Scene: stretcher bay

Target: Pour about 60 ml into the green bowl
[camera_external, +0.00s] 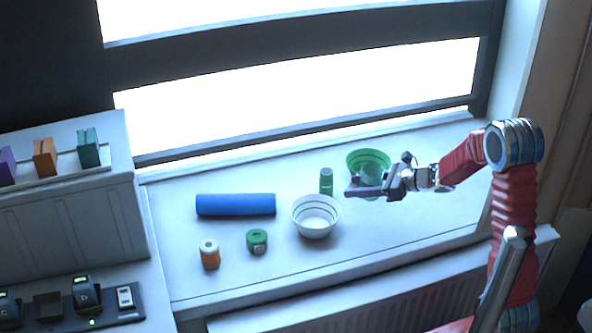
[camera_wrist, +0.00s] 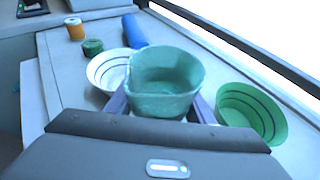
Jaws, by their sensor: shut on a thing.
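My gripper (camera_external: 368,191) is shut on a green see-through cup (camera_external: 371,174), held above the sill just in front of the green bowl. In the wrist view the cup (camera_wrist: 165,72) stands between the purple fingers (camera_wrist: 160,112), looks about upright and has a spout on the near side. A darker band shows low in it; I cannot tell the liquid level. The green bowl (camera_external: 383,156) with dark rings stands at the back right of the sill, partly covered by cup and gripper. In the wrist view the green bowl (camera_wrist: 268,118) is right of the cup, its inside partly visible.
A white ringed bowl (camera_external: 316,226) and a small green container (camera_external: 326,181) stand left of my gripper. Further left are a blue roll (camera_external: 236,205), a green tape-like roll (camera_external: 257,240) and an orange spool (camera_external: 209,256). The window (camera_external: 300,90) closes the back; the right sill is clear.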

